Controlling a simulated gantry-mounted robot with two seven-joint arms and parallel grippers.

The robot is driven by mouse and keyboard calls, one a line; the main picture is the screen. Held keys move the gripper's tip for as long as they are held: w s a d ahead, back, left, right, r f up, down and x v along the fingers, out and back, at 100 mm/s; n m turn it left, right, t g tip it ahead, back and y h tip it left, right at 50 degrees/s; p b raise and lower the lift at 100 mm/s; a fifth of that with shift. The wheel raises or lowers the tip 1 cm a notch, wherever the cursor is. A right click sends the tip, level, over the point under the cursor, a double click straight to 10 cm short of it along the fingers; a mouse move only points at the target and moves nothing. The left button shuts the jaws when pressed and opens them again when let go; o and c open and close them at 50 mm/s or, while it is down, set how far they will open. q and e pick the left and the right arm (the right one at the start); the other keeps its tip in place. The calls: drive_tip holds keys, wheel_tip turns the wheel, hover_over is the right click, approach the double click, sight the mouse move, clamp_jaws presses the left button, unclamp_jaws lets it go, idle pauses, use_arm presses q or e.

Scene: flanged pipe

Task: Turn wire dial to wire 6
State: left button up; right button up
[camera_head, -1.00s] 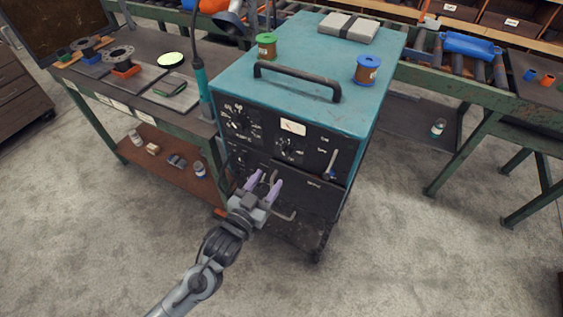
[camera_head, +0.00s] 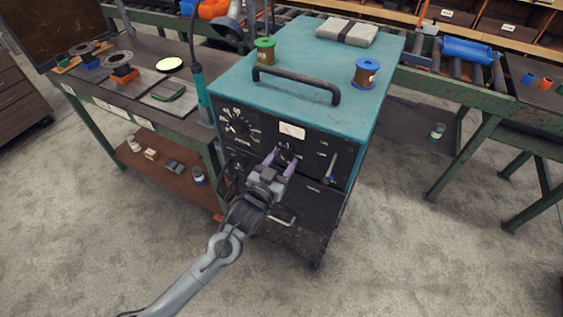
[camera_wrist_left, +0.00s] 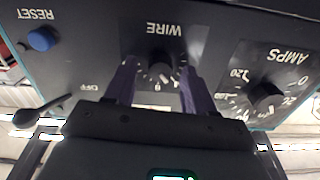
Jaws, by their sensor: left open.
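The black wire dial (camera_wrist_left: 160,66) is on the dark front panel of the teal machine (camera_head: 290,72). It shows upside down in the left wrist view, under the label WIRE, with pale marks around it. The gripper partly hides its scale, and I cannot tell which number it points to. My left gripper (camera_head: 281,160) is at the panel with its purple fingers open, one on each side of the dial. It also shows in the left wrist view (camera_wrist_left: 160,82). I cannot tell whether the fingers touch the knob. My right gripper is not in view.
The larger amps dial (camera_wrist_left: 267,97) sits beside the wire dial. A blue reset button (camera_wrist_left: 41,39) and a lever marked OFF (camera_wrist_left: 42,112) are on its other side. A green spool (camera_head: 264,51) and a blue spool (camera_head: 366,72) stand on top. A workbench (camera_head: 140,75) stands left.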

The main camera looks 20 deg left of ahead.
use_arm(q)
clamp_jaws()
drive_tip(key=shift+r+m+p, duration=0.15)
drive_tip(key=shift+m+p, duration=0.35)
drive_tip(key=shift+p, duration=0.1)
drive_tip(key=m+p, duration=0.2)
drive_tip(key=shift+m+p, duration=0.35)
drive_tip(key=shift+m, duration=0.05)
drive_tip(key=m+p, duration=0.2)
drive_tip(key=m, duration=0.1)
drive_tip(key=shift+d, duration=0.1)
drive_tip(key=shift+m+p, duration=0.45)
drive_tip(key=shift+m, duration=0.05)
